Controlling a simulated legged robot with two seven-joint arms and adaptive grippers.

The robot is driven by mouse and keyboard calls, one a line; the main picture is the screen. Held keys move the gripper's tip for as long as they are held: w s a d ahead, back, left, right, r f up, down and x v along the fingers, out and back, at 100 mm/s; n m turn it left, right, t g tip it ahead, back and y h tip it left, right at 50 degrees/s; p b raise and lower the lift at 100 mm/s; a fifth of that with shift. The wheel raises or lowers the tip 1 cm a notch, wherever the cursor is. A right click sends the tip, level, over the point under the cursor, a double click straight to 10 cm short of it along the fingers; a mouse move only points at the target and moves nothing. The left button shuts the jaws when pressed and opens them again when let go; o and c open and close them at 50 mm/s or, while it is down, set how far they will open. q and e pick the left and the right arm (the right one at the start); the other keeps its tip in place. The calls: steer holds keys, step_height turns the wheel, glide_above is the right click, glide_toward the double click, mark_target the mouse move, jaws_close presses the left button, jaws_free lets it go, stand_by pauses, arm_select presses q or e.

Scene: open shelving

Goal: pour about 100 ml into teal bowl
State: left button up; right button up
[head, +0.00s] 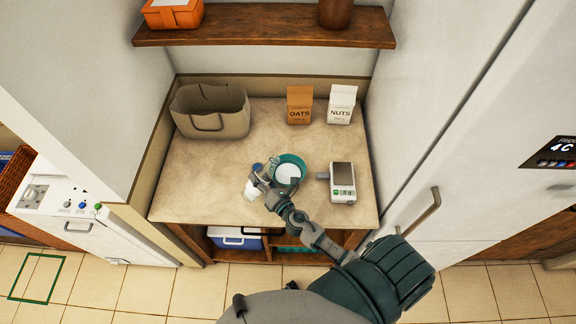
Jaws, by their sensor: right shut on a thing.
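The teal bowl (301,162) stands on the counter near its front middle, with white content showing inside it. My right gripper (264,181) is just left of the bowl and is shut on a white container (250,191) with a blue part (257,167) at its far end. The gripper hides part of the container, and I cannot tell how far it is tilted or whether anything flows from it. My right forearm passes in front of the bowl's near side. My left gripper is not in view.
A beige bag (228,124) is at the back left; an oats box (299,109) and a nuts box (341,108) are at the back right. A wooden shelf (260,32) hangs above. The counter's left front is clear.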

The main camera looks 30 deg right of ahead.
steer(key=shift+d+f+n+b, duration=0.35)
steer(key=shift+f+n+b, duration=0.3)
steer(key=shift+n+b, duration=0.4)
steer(key=shift+a+r+n+p, duration=0.2)
steer(key=shift+r+n+p, duration=0.4)
steer(key=shift+n, duration=1.25)
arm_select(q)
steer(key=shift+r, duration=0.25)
arm_select(e)
steer(key=n, duration=0.3)
steer(key=shift+f, duration=0.35)
steer(key=shift+a, duration=0.1)
